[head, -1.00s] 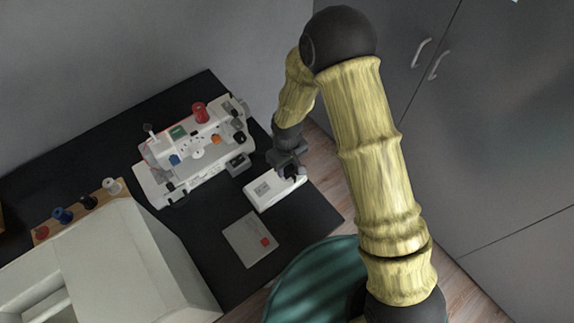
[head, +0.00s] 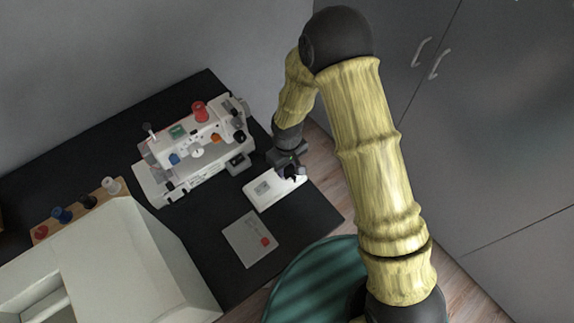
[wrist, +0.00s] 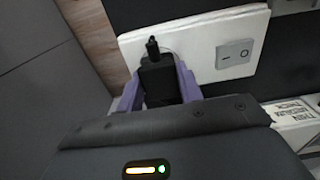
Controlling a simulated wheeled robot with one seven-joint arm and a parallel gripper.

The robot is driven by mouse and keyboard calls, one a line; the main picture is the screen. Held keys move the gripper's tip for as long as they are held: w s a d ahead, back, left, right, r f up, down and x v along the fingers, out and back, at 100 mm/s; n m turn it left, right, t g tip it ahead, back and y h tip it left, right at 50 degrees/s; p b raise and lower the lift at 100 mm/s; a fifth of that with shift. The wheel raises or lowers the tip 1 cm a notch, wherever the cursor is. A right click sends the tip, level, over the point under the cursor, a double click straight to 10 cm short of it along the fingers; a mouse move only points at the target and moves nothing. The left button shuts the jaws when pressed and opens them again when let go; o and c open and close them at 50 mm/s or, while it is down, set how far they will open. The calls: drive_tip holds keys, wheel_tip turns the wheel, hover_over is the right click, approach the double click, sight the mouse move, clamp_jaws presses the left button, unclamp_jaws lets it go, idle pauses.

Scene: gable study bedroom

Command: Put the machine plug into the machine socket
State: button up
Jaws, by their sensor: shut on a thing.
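My gripper (head: 290,172) is at the right end of the white block (head: 262,190) on the dark desk. In the wrist view, my purple fingers (wrist: 158,92) are shut on a black plug (wrist: 160,76), one on each side of it. A thin cord end shows at the plug's far end. The white block (wrist: 195,50) with a grey switch plate lies beyond the plug. I cannot tell whether the plug touches the block. The sewing machine (head: 195,150) stands left of my gripper, with a small grey box (head: 238,163) at its near right end. I cannot make out the machine socket clearly.
A flat grey card (head: 245,240) with a red patch lies in front of the block. A wooden rack (head: 75,212) with several spools and a pale open box (head: 130,255) are at left. A green round seat (head: 310,275) stands beside the desk. Grey cupboards stand at right.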

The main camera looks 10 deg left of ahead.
drive_tip(key=shift+f, duration=0.3)
drive_tip(key=o, duration=1)
wheel_tip(320, 180, up, 17)
drive_tip(key=shift+r+b, duration=0.2)
drive_tip(key=shift+b, duration=0.25)
